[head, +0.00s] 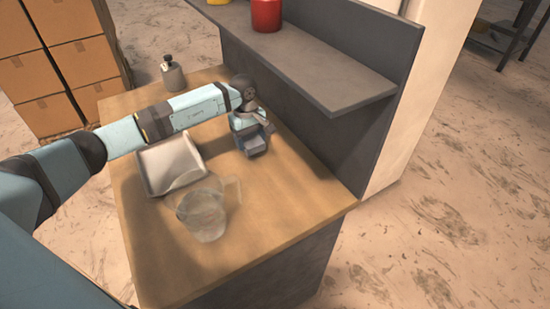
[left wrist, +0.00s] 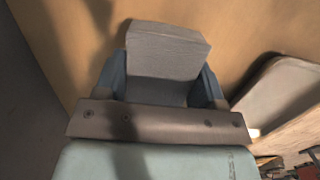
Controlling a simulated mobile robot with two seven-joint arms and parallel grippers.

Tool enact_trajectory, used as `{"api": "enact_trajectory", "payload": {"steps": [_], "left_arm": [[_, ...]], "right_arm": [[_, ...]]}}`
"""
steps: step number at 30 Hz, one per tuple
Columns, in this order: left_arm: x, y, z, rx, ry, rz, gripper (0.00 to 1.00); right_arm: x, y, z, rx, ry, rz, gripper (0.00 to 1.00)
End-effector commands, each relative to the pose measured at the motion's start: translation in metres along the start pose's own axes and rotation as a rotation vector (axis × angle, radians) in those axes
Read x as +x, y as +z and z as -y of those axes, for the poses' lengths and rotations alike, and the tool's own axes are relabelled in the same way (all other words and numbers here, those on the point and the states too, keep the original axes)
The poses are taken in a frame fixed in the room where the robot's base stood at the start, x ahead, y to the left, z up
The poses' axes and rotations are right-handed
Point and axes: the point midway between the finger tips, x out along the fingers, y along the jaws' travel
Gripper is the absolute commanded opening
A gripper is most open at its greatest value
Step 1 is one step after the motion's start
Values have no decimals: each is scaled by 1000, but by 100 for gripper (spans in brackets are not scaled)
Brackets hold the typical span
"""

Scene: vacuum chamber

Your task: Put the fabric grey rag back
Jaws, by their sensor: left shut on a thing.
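My left gripper (head: 256,146) is low over the wooden table, close to the grey back panel. In the left wrist view its two blue-grey fingers (left wrist: 163,88) are shut on the grey rag (left wrist: 168,48), a folded, block-like piece of fabric. The rag is between the fingers and juts out past them over the wood. I cannot tell whether it touches the table. In the head view the rag is mostly hidden by the gripper. My right gripper is not in view.
On the wooden table (head: 270,215) are a pale tray (head: 170,165), a clear glass jug (head: 205,215) in front of it, and a grey bottle (head: 173,75) at the far left corner. A grey shelf (head: 310,72) overhangs the back, with a red can (head: 266,15). Cardboard boxes (head: 75,60) stand behind.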

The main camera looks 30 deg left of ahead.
Motion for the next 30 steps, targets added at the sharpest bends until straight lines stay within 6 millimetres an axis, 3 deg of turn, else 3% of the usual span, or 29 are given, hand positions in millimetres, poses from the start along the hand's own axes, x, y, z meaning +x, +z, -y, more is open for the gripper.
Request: {"api": "enact_trajectory", "payload": {"steps": [3,9,18,24,30], "left_arm": [[1,33,-13,4,0,5,41],[6,66,-27,2,1,2,41],[10,89,-37,2,0,3,41],[42,82,-35,-2,-1,3,41],[45,81,-36,0,1,0,41]], "right_arm": [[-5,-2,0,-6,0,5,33],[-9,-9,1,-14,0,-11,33],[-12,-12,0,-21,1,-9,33],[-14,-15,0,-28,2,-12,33],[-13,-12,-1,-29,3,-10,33]]}}
